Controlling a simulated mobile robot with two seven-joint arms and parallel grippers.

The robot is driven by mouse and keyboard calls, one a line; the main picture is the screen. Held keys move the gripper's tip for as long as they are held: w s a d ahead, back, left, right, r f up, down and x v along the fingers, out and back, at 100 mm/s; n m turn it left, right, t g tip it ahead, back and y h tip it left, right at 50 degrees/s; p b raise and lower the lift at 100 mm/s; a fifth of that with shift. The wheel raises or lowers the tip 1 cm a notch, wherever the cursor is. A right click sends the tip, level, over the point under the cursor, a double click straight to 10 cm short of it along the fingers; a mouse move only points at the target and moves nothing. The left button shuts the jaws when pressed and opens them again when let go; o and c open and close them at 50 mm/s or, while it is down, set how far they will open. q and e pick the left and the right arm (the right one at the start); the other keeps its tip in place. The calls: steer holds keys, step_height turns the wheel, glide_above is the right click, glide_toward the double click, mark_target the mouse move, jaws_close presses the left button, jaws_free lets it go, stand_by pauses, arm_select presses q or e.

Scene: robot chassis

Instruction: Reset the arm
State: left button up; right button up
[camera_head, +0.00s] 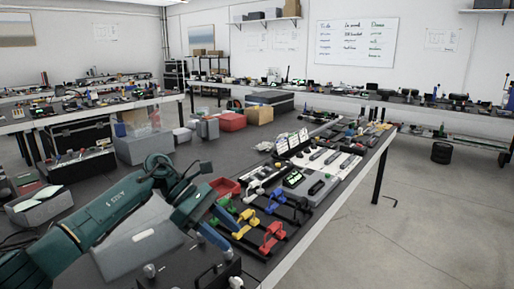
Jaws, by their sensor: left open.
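My left arm comes in from the lower left over the dark workbench (368,165). It is dark green, and it ends in my left gripper (226,229), which has blue fingers and is open. The gripper is above the bench, just left of a row of coloured handles. A yellow handle (249,222) and a red handle (272,236) are close to its right. I cannot tell whether a finger touches anything. My right gripper is not in view.
A red tray (225,187) and a grey device (310,186) lie behind the handles. Red and cardboard boxes (260,115) stand farther back. The bench's right edge drops to open floor (430,220). Other cluttered benches line the walls.

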arm_select(q)
steer(key=s+d+f+n+t+h, duration=0.2)
steer(key=s+d+n+t+h, duration=0.15)
steer(key=d+n+h, duration=0.35)
steer(key=s+d+f+n+t+h, duration=0.2)
steer(key=s+d+n+t+h, duration=0.15)
steer(key=n, duration=0.55)
steer(key=s+a+f+m+t+y+b, duration=0.5)
steer(key=s+a+f+m+y, duration=0.55)
steer(key=m, duration=0.65)
steer(key=s+a+f+m+t+y+b, duration=0.55)
steer(key=s+a+f+m, duration=0.2)
steer(key=f+m, duration=0.7)
step_height(320, 180, up, 7)
steer(key=m+g+y+p, duration=0.1)
steer(key=g+p, duration=0.3)
steer(key=p, duration=1.2)
steer(key=shift+s+m, duration=0.25)
steer(key=shift+m, duration=0.4)
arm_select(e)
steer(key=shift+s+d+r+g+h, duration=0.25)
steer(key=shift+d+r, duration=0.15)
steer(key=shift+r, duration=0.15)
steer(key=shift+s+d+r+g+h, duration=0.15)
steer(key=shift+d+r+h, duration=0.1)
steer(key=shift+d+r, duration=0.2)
